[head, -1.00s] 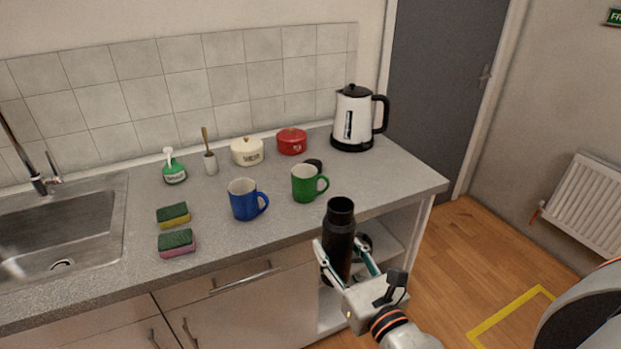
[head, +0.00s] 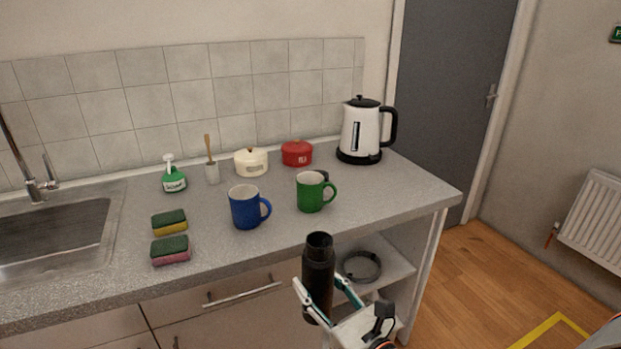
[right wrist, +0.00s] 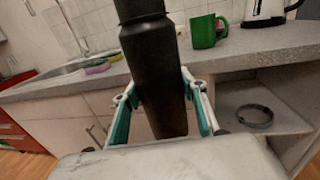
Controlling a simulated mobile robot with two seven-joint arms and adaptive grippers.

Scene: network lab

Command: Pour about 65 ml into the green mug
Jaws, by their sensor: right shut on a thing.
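The green mug (head: 311,193) stands upright on the grey counter, right of the blue mug (head: 245,208), with its handle to the right. It also shows in the right wrist view (right wrist: 204,32). My right gripper (head: 322,300) is shut on a black open-topped bottle (head: 319,262). The bottle is about upright, in front of the counter's front edge and apart from the green mug. In the right wrist view the bottle (right wrist: 152,70) stands between the fingers (right wrist: 158,108). What is inside the bottle and the mug cannot be told. My left gripper is out of view.
A small dark round thing (head: 323,175) lies behind the green mug. A white kettle (head: 361,131), a red pot (head: 297,153) and a cream pot (head: 251,162) stand at the back. Two sponges (head: 170,249) lie at left by the sink (head: 50,240). Open shelves (head: 385,268) sit below the counter.

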